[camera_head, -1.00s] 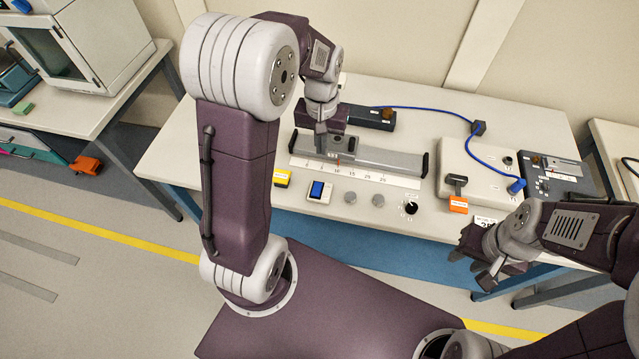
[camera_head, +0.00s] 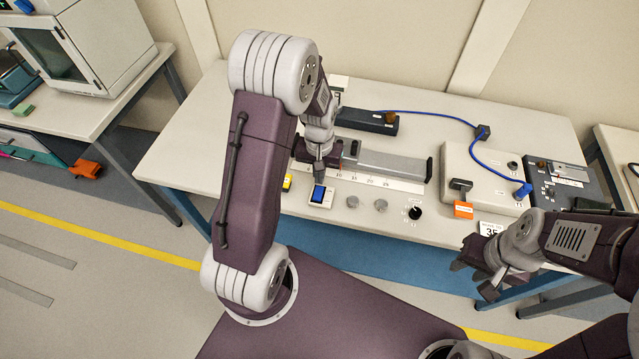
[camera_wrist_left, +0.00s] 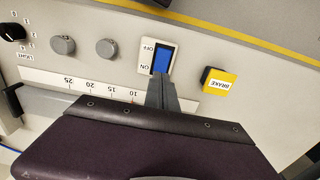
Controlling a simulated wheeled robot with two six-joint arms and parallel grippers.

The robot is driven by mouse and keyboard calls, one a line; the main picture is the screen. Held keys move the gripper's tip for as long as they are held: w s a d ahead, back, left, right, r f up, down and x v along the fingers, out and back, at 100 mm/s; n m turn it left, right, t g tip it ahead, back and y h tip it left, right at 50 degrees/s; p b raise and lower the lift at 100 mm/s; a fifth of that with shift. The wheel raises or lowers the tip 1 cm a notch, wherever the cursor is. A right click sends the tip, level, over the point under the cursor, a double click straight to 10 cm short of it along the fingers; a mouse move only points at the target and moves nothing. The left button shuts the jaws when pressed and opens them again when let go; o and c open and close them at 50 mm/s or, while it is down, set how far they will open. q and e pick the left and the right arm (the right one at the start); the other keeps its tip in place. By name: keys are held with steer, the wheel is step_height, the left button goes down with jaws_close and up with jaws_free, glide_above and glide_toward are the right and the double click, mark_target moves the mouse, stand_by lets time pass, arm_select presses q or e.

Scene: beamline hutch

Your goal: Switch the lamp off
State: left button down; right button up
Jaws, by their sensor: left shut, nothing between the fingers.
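A blue rocker switch (camera_head: 318,194) in a white plate sits on the front part of the bench. The left wrist view shows the same blue rocker switch (camera_wrist_left: 162,58), with ON and OFF printed beside it. My left gripper (camera_head: 319,178) is shut and empty, pointing down at the switch. In the left wrist view its fingertips (camera_wrist_left: 161,80) overlap the ON-side end of the switch; I cannot tell whether they touch. A black knob (camera_wrist_left: 13,32) marked LIGHT also shows there. No lamp can be made out. My right gripper (camera_head: 474,272) hangs at the bench's front edge, its opening unclear.
Two grey knobs (camera_head: 366,203) stand right of the switch. A yellow BRAKE block (camera_wrist_left: 219,81) is close beside it. A rail with a numbered scale (camera_head: 385,182) lies behind. A blue cable (camera_head: 475,150) runs to a box at the right. An orange-tagged lever (camera_head: 462,208) stands there too.

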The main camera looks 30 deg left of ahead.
mark_target(320, 189)
arm_select(q)
steer(key=shift+f, duration=2.05)
